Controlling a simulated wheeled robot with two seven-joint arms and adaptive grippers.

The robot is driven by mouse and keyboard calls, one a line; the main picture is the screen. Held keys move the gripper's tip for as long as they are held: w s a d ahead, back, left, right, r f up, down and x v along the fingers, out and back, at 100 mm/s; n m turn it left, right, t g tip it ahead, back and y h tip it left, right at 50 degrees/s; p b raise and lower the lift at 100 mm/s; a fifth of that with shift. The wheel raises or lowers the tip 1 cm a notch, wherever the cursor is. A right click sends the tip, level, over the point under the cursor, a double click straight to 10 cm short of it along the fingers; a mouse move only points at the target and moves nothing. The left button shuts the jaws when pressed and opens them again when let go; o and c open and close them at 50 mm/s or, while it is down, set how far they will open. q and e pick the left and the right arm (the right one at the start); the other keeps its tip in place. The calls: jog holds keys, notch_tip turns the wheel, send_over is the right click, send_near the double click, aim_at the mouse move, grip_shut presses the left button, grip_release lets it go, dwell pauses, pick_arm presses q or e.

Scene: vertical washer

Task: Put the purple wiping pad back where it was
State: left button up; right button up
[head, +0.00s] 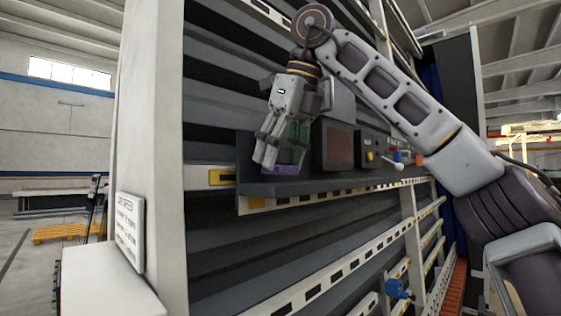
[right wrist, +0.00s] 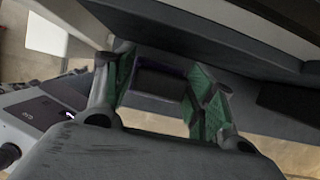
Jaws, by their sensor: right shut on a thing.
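My right gripper (head: 278,158) points down over the left part of a dark shelf (head: 310,183) on the tall rack. Its fingers are shut on the purple wiping pad (head: 283,169), which shows as a thin purple strip at the fingertips, just above or on the shelf; I cannot tell whether it touches. In the right wrist view the pad (right wrist: 160,84) is a dark block with a purple edge between the green finger pads. Most of it is hidden in the head view. My left gripper is not in view.
Right of the gripper on the shelf stand a dark box with a reddish face (head: 338,147) and a panel with a yellow button (head: 370,156). A white-knobbed lever (head: 398,166) sticks out further right. A white sign (head: 129,231) stands at lower left.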

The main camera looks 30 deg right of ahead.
jog(key=shift+f, duration=0.7)
jog(key=o, duration=0.9)
jog(key=shift+f, duration=0.1)
jog(key=shift+s+r, duration=0.1)
jog(key=shift+r, duration=0.2)
jog(key=v, duration=1.1)
jog(key=shift+r, duration=0.3)
dwell(0.3)
dwell(0.5)
